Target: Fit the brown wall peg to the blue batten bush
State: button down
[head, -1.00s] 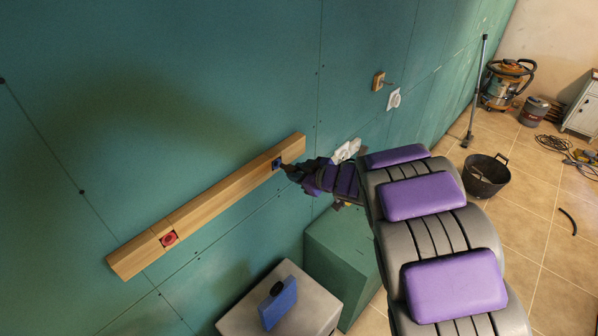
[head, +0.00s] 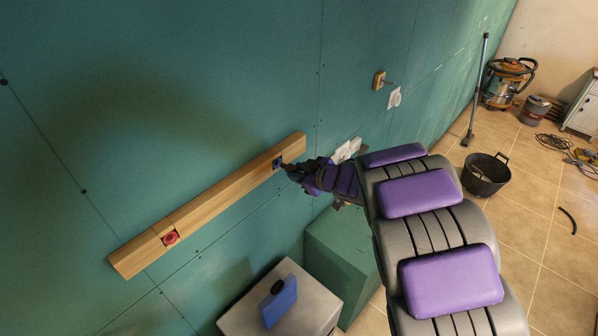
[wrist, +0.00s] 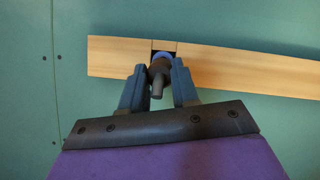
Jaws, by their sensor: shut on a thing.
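The brown wall peg (wrist: 157,76) is between the two fingers of my gripper (wrist: 160,80), which is shut on it. The blue batten bush (wrist: 163,57) is a ring set in the wooden batten (wrist: 220,54). The peg's far end overlaps the lower part of the ring in the wrist view. I cannot tell how deep it sits in the bush. In the head view my gripper (head: 288,168) is at the batten's right end, right beside the blue bush (head: 278,163). The peg itself is too small and dark to make out there.
A red bush (head: 169,238) sits near the batten's left end. A small wooden block with a peg (head: 379,80) and white plates (head: 394,97) are on the green wall to the right. Below stand a grey box (head: 245,318) bearing a blue block (head: 279,303), and a green box (head: 345,255).

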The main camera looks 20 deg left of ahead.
aim_at(288, 167)
jog(key=shift+w+a, duration=0.1)
jog(key=shift+a, duration=0.15)
jog(key=shift+w+a+f, duration=0.1)
jog(key=shift+a+f, duration=0.05)
jog(key=shift+a, duration=0.15)
jog(key=shift+w+a+f+p, duration=0.1)
jog(key=shift+w+a+p, duration=0.15)
jog(key=shift+a, duration=0.3)
jog(key=shift+w+a+f+p, duration=0.1)
jog(key=shift+w+a+p, duration=0.15)
jog(key=shift+a, duration=0.3)
jog(key=shift+w+a+f+p, duration=0.15)
jog(key=shift+a+p, duration=0.2)
jog(key=shift+a, duration=0.2)
jog(key=c, duration=0.8)
grip_release()
jog(key=shift+d+r, duration=0.1)
jog(key=b+v, duration=0.1)
jog(key=v, duration=1.6)
jog(key=shift+b, duration=0.3)
